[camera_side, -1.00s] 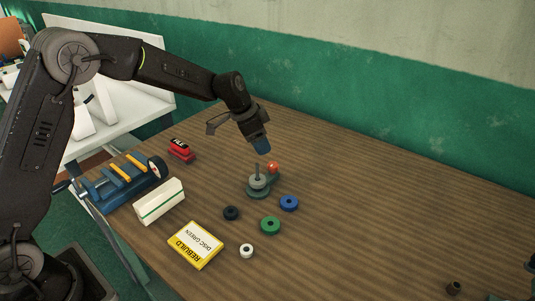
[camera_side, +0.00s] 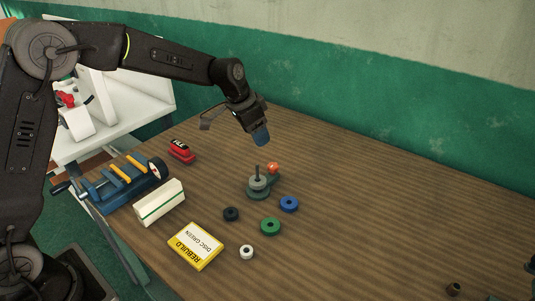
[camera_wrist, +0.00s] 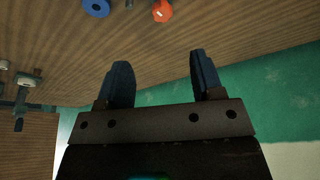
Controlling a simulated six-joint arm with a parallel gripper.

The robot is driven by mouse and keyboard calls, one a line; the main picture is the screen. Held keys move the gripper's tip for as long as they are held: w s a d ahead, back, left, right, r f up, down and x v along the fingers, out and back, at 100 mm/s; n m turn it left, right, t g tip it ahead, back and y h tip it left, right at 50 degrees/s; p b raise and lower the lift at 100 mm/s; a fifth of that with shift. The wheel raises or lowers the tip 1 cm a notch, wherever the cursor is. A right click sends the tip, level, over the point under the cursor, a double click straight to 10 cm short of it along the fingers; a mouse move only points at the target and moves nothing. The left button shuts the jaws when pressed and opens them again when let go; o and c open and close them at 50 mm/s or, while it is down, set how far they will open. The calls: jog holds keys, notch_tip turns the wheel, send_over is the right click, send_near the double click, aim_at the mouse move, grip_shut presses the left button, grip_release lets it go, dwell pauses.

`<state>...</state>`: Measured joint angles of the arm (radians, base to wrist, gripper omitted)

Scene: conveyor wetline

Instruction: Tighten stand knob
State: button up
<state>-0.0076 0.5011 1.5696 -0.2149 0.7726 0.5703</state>
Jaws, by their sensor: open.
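A small grey-green stand (camera_side: 258,187) with an upright post is on the wooden table. A red-orange knob (camera_side: 273,168) sits at its back right side; it also shows at the top of the wrist view (camera_wrist: 162,10). My gripper (camera_side: 261,138) is in the air above and behind the stand, apart from the knob. In the wrist view my gripper (camera_wrist: 160,80) has its two dark blue fingers spread with nothing between them.
Blue (camera_side: 289,203), green (camera_side: 270,226), black (camera_side: 231,213) and white (camera_side: 246,252) rings lie near the stand. A yellow "REBUILD DISC GREEN" box (camera_side: 195,246), a white block (camera_side: 159,202), a blue vise (camera_side: 120,184) and a red FILE item (camera_side: 181,152) are leftward. The table's right is mostly clear.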

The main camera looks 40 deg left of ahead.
aim_at(273, 165)
jog(key=w+f+n, duration=0.1)
jog(key=f+n, duration=0.1)
jog(key=f, duration=0.2)
jog(key=w+d+f+n+y, duration=0.1)
jog(key=w+f+n, duration=0.1)
jog(key=f, duration=0.2)
jog(key=w+d+f+n+t+y, duration=0.1)
jog(key=f+n, duration=0.1)
jog(key=f, duration=0.2)
jog(key=shift+w+f, duration=0.25)
jog(key=shift+w, duration=0.1)
jog(key=c, duration=0.9)
